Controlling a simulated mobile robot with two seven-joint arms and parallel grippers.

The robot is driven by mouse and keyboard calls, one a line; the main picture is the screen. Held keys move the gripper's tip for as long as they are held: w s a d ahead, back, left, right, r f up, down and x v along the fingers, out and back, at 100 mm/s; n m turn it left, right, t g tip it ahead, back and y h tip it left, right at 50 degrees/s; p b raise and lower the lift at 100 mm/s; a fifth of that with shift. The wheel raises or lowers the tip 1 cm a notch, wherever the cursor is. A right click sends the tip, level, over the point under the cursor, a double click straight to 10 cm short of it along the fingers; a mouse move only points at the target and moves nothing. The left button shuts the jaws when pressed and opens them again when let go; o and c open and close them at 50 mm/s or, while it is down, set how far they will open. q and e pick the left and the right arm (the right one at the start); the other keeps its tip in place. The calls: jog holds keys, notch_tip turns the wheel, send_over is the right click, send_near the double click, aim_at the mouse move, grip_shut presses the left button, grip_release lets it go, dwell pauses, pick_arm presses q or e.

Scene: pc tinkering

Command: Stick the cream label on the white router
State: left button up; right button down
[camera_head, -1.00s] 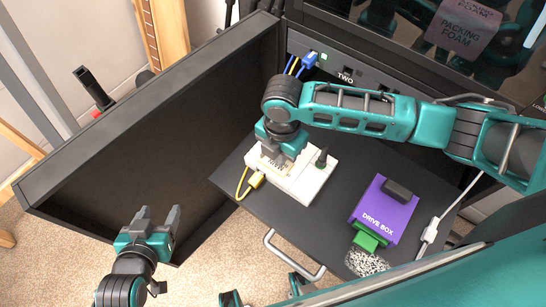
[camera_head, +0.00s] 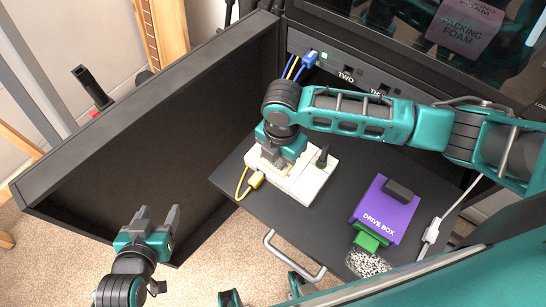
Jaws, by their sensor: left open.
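The white router (camera_head: 310,183) lies on the black shelf. A yellow plug is in its near left side and a black part stands at its right end. My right gripper (camera_head: 274,166) points down at the router's left part, its fingers at or just above the top. The gripper hides that part of the router. I cannot make out the cream label now, and cannot tell whether the fingers hold it. My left gripper (camera_head: 158,215) is open and empty, in front of the open cabinet door, away from the router.
The black shelf (camera_head: 335,215) also bears a purple drive box (camera_head: 384,209) with a green connector and a speckled patch. A panel with a blue plug (camera_head: 309,59) stands behind. The open black door (camera_head: 150,130) fills the left. A handle (camera_head: 293,257) sticks out in front.

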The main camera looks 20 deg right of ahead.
jog(key=shift+p, duration=0.4)
dwell(0.8)
jog(key=shift+f+p, duration=0.1)
jog(key=shift+p, duration=0.3)
dwell(0.8)
jog(key=shift+p, duration=0.4)
dwell(1.3)
jog(key=shift+s, duration=0.1)
notch_tip(320, 180, up, 3)
jog(key=shift+p, duration=1.15)
jog(key=shift+r, duration=2.1)
